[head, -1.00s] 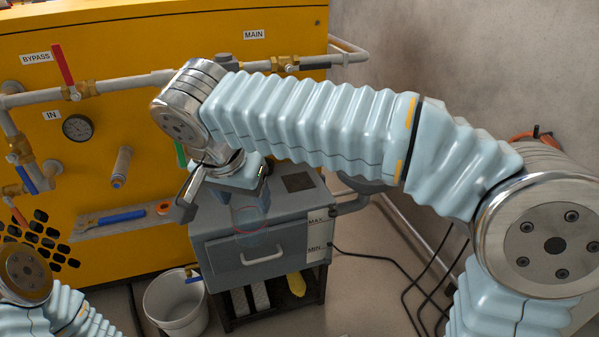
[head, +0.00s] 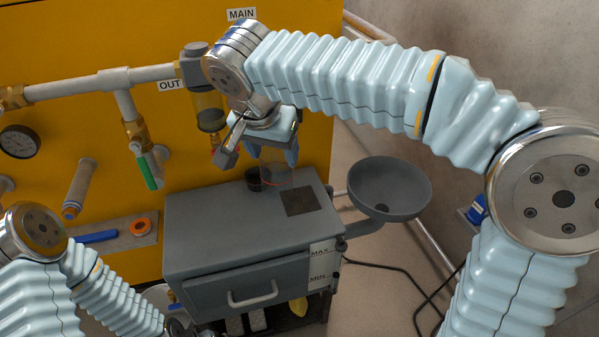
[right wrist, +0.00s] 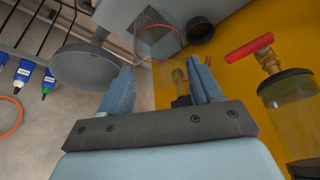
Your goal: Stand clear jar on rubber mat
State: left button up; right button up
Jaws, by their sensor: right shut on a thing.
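My right gripper (head: 275,152) is shut on the clear jar (head: 278,173), a see-through vessel with a thin red ring. The gripper points down over the grey cabinet's top. In the right wrist view the jar (right wrist: 158,43) shows faintly beyond the two fingers (right wrist: 162,82). The rubber mat (head: 300,201) is a dark square on the cabinet top. In the head view the jar is just behind and left of it; I cannot tell whether its base touches the top. The mat (right wrist: 152,18) shows partly through the jar in the wrist view. My left gripper is out of view.
A dark cup (head: 254,180) stands close to the jar's left. A grey round basin (head: 389,188) is right of the cabinet (head: 200,225). Yellow panel pipes, a sight glass (head: 208,115) and a green-handled valve (head: 147,172) are near my gripper's left. The cabinet's left top is free.

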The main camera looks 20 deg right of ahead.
jog(key=w+d+f+b, duration=0.1)
jog(key=w+d+f, duration=0.4)
jog(key=f, duration=0.5)
jog(key=shift+w+d+f, duration=0.3)
jog(key=shift+w+d, duration=0.05)
jog(key=shift+d, duration=0.25)
jog(key=shift+f+b, duration=0.2)
jog(key=shift+b, duration=0.1)
jog(key=o, duration=1.2)
jog(key=shift+r, duration=0.1)
